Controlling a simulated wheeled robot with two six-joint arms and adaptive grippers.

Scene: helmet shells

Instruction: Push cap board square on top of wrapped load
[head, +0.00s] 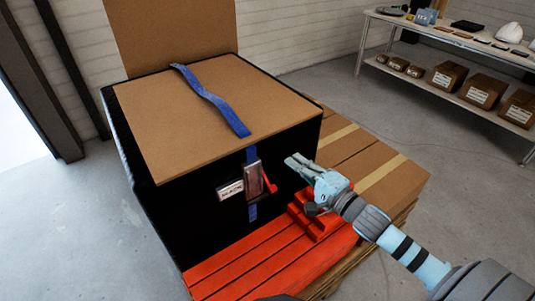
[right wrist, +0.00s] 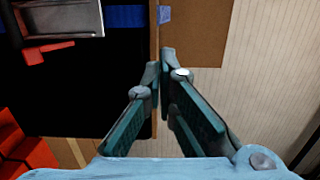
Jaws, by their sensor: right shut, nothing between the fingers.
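The brown cap board (head: 190,115) lies flat on the black wrapped load (head: 160,215). A strip of black shows along the board's left side, so it does not sit quite even there. A blue strap (head: 215,100) lies across the board, and a buckle with a red handle (head: 268,180) hangs on the load's front face. My right gripper (head: 291,161) is shut and empty, in front of the load near its right corner and below the board's front edge. In the right wrist view, its fingertips (right wrist: 162,66) appear near the board's edge (right wrist: 154,40); contact is unclear. My left gripper is out of view.
The load stands on a red slatted pallet (head: 245,265). A brown panel (head: 170,30) stands upright behind. A shelf table (head: 455,38) with boxes stands back right. The floor at left is clear.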

